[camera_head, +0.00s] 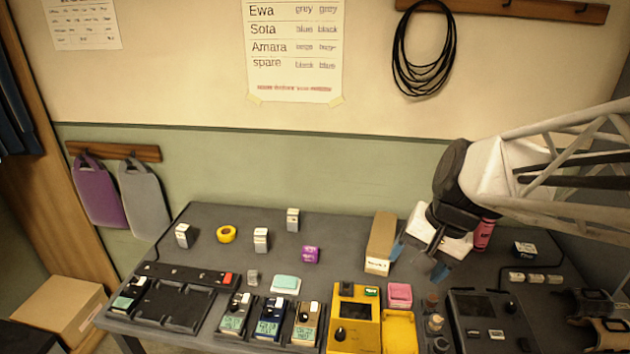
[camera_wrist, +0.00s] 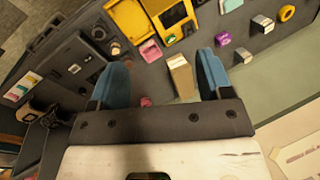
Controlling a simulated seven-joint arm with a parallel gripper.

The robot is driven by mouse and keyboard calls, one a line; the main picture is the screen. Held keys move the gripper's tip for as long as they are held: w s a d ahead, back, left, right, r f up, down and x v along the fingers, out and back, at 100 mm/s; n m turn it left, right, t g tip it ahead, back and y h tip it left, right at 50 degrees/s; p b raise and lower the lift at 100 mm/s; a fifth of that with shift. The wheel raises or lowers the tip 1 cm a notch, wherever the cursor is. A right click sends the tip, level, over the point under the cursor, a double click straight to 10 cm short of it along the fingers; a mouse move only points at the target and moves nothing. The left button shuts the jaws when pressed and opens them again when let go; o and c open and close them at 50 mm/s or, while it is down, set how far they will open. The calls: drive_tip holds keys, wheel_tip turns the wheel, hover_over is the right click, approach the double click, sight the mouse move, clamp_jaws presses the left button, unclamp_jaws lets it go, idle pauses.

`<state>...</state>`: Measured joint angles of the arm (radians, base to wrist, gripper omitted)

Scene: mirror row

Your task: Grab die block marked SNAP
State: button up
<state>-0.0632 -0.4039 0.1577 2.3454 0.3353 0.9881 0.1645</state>
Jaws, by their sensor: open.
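Several small blocks with labels stand on the dark table; the lettering is too small to read, so I cannot tell which is marked SNAP. Three are grey and white: the left block (camera_head: 184,235), the middle block (camera_head: 261,239) and the back block (camera_head: 293,219). A purple block (camera_head: 310,255) stands to their right and shows in the wrist view (camera_wrist: 222,39). My gripper (camera_head: 420,260) is open above the table's right part, right of these blocks. In the wrist view its blue fingers (camera_wrist: 162,66) are apart with nothing held between them.
A tall cardboard box (camera_head: 380,240) stands just left of my gripper, between it and the blocks. A yellow tape roll (camera_head: 226,234) lies among the blocks. A yellow device (camera_head: 355,318), a pink block (camera_head: 399,294) and several small devices line the front. A pink can (camera_head: 483,236) stands behind my gripper.

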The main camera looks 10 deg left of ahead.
drive_tip(key=w+a+f+m+g+y, duration=0.2)
drive_tip(key=w+a+f+m+y, duration=0.1)
drive_tip(key=w+a, duration=0.65)
drive_tip(key=m+y, duration=0.7)
drive_tip(key=m, duration=0.3)
approach(267, 236)
drive_tip(key=x, duration=0.4)
drive_tip(key=shift+w+a+f, duration=0.1)
drive_tip(key=shift+w+f, duration=0.1)
drive_tip(key=shift+w, duration=0.1)
drive_tip(key=shift+w+a+f+m, duration=0.1)
drive_tip(key=shift+a+f+m, duration=0.1)
drive_tip(key=shift+m, duration=0.1)
drive_tip(key=shift+x, duration=1.25)
drive_tip(key=shift+a+f, duration=0.1)
